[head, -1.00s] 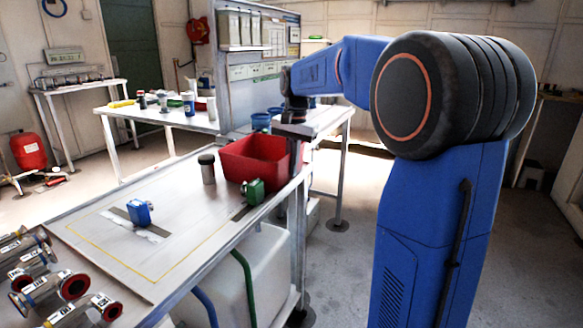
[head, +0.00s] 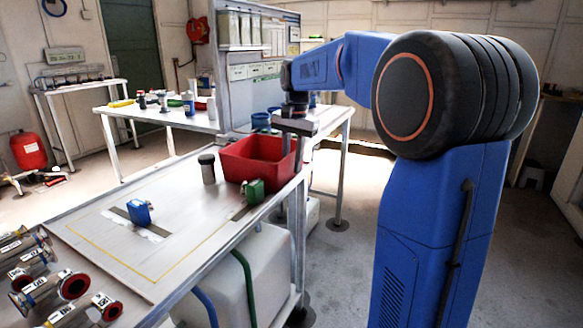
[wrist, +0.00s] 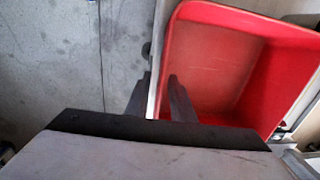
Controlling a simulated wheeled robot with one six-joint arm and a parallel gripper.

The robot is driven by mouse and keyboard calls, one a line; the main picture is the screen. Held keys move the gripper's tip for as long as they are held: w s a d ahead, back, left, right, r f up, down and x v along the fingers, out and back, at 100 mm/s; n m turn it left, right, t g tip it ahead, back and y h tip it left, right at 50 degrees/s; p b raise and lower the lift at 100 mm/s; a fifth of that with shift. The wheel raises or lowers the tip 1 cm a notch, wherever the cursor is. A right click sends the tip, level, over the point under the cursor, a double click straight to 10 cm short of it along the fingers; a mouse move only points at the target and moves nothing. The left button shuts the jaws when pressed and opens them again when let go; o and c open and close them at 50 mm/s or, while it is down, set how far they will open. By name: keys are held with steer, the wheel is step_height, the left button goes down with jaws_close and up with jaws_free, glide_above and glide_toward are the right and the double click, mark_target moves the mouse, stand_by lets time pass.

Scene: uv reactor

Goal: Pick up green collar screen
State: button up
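My gripper (wrist: 158,85) points down at the red bin's edge. Its two dark fingers stand apart with nothing visible between them. In the head view it hangs above the bin's right side, and its fingertips are hard to make out.
A blue block-shaped piece (head: 139,212) and a dark-lidded grey cylinder (head: 207,168) stand on the bench (head: 185,235). A tall panel (head: 240,85) rises behind. Another table (head: 125,112) with bottles stands at the back. The yellow-outlined area is mostly clear.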

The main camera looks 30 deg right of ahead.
step_height(320, 180, up, 10)
steer(key=shift+s+d+r, duration=0.2)
steer(key=shift+s+d, duration=0.05)
steer(key=shift+s, duration=0.1)
